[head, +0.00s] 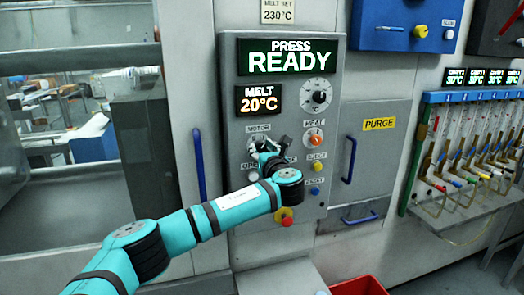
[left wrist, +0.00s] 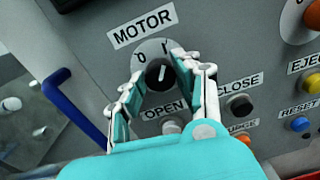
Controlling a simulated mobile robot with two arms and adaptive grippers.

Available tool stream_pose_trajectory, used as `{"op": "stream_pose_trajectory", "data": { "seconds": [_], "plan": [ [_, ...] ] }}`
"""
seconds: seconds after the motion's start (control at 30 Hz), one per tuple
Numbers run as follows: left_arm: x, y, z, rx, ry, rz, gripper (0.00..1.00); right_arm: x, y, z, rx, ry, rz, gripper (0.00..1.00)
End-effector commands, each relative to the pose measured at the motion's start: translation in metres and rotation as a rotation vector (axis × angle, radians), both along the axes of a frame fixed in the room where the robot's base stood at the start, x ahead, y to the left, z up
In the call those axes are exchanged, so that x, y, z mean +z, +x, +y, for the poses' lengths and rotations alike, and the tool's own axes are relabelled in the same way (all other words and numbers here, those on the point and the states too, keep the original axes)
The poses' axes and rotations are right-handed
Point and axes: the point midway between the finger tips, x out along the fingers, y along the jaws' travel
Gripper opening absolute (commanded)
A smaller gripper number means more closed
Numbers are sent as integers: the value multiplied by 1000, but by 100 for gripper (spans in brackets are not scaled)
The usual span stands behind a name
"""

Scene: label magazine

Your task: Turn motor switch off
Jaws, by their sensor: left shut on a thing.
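The motor switch (left wrist: 158,82) is a dark round knob on a pale dial under the MOTOR label in the left wrist view. The dial has a 0 at its upper left and a 1 at its top. A short white line on the knob stands nearly upright, closer to the 1 than the 0. My left gripper (left wrist: 161,70) has a finger on each side of the knob and is shut on it. In the head view my left gripper (head: 266,150) covers most of the switch on the grey control panel (head: 232,105). My right gripper is not in view.
An orange HEAT knob (head: 315,139) and a red emergency button (head: 285,216) are nearby. Blue handles (head: 199,165) flank the panel.

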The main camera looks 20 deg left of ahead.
Motion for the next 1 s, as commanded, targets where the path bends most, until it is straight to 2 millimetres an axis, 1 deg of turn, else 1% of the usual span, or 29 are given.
{"op": "stream_pose_trajectory", "data": {
  "seconds": [0.27, 1.0],
  "plan": [
    [-4, 0, -1, -1, -136, -89, 0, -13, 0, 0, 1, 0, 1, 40],
    [-5, 0, -1, 0, -707, -475, 0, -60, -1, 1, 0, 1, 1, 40]
  ]
}}
